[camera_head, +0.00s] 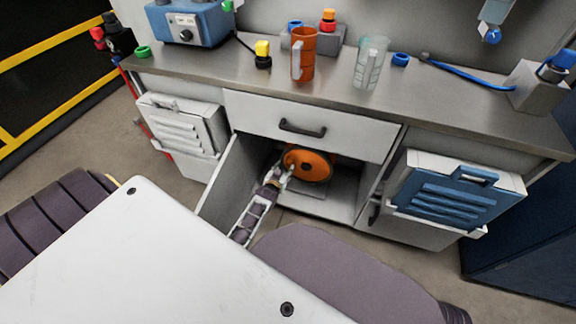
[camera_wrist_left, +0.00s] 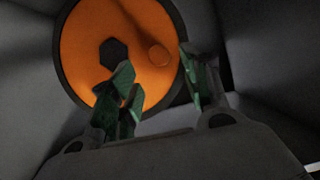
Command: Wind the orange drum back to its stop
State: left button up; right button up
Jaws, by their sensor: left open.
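The orange drum (camera_head: 308,166) is a disc with a dark rim inside the open compartment under the workbench. In the left wrist view its face (camera_wrist_left: 85,50) shows a dark hexagonal hub (camera_wrist_left: 113,53) and a round orange knob (camera_wrist_left: 158,56) right of the hub. My left gripper (camera_head: 283,174) reaches into the compartment in front of the drum's left part. In the left wrist view its green-padded fingers (camera_wrist_left: 160,82) are apart, with the knob seen beyond the gap between them. I cannot tell whether a finger touches the drum. My right gripper is not in view.
The compartment's open door (camera_head: 225,183) stands left of my left arm. A closed drawer (camera_head: 300,125) is just above the opening. The bench top (camera_head: 210,68) holds an orange mug (camera_head: 303,55), a clear jug (camera_head: 370,62) and a blue device (camera_head: 188,22). A blue louvred case (camera_head: 455,190) is at right.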

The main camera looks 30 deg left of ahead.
aim_at(287, 164)
pick_arm(q)
jog(key=b+x, duration=0.1)
jog(key=x, duration=0.2)
jog(key=shift+w, duration=0.1)
jog(key=shift+b+x, duration=0.45)
jog(key=shift+x, duration=0.35)
jog(key=shift+w+a+f, duration=0.15)
jog(key=shift+w, duration=0.05)
jog(key=shift+w+a+f+b, duration=0.15)
jog(key=shift+w+f+b, duration=0.1)
jog(key=shift+w+b, duration=0.25)
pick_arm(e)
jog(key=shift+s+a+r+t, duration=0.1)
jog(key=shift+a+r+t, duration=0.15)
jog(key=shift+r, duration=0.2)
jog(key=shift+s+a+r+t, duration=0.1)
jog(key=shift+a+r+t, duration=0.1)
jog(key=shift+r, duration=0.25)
pick_arm(q)
jog(key=shift+w, duration=0.15)
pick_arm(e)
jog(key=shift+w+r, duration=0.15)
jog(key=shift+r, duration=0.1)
pick_arm(q)
jog(key=shift+c, duration=0.5)
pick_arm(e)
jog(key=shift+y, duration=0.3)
